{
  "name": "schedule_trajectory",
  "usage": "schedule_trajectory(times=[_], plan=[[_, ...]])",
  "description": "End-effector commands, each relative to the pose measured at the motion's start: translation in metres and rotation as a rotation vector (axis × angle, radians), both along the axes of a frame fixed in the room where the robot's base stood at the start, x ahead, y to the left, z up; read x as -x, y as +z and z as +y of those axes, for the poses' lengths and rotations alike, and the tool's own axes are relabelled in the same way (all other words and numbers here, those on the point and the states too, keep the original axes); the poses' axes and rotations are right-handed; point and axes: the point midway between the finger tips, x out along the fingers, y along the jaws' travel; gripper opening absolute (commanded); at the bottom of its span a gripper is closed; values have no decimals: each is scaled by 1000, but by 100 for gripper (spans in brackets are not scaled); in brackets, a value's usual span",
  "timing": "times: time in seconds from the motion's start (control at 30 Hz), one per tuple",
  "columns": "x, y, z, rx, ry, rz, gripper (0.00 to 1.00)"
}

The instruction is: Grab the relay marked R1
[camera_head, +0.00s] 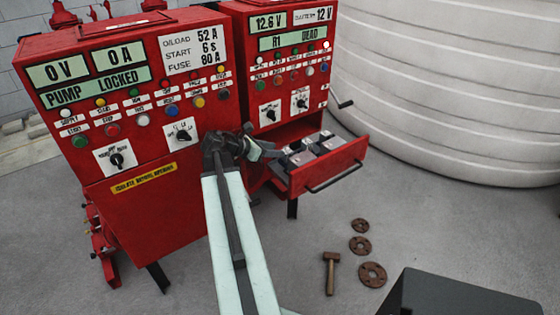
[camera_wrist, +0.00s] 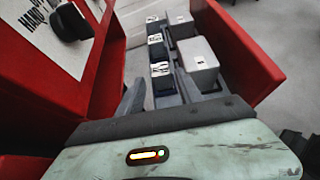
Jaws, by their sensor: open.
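The red drawer (camera_head: 335,165) is pulled out of the right-hand panel and holds several block-like relays (camera_head: 312,148) with pale tops and dark bodies. In the wrist view the relays include a larger white-topped block (camera_wrist: 198,55) at right and smaller dark blocks with pale marked tops (camera_wrist: 157,42) at left. Their marks are too small to read, so I cannot tell which is R1. My gripper (camera_head: 268,151) is at the drawer's left side, by the relays. Its open fingers (camera_wrist: 162,84) point into the drawer, and nothing shows gripped. The fingers partly hide the nearer blocks.
The right-hand panel's display (camera_head: 292,40) reads "R1 DEAD". The left red panel (camera_head: 140,110) reads "PUMP LOCKED" and stands left of my arm. A big white tank (camera_head: 450,90) is behind the drawer. A hammer (camera_head: 331,272) and rusty flanges (camera_head: 372,274) lie on the floor.

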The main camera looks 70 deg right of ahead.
Motion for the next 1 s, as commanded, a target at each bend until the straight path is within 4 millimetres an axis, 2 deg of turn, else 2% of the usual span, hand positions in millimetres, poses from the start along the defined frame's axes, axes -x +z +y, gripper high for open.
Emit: schedule_trajectory(times=[0.2,0.43,0.67,0.9,0.93,1.0], plan=[[2,-13,-12,0,11,0,43],[6,-18,-18,0,16,0,43],[24,-41,-44,0,17,0,43],[27,-40,-48,0,19,0,43],[27,-40,-48,0,19,0,40],[27,-40,-48,0,19,0,20]])
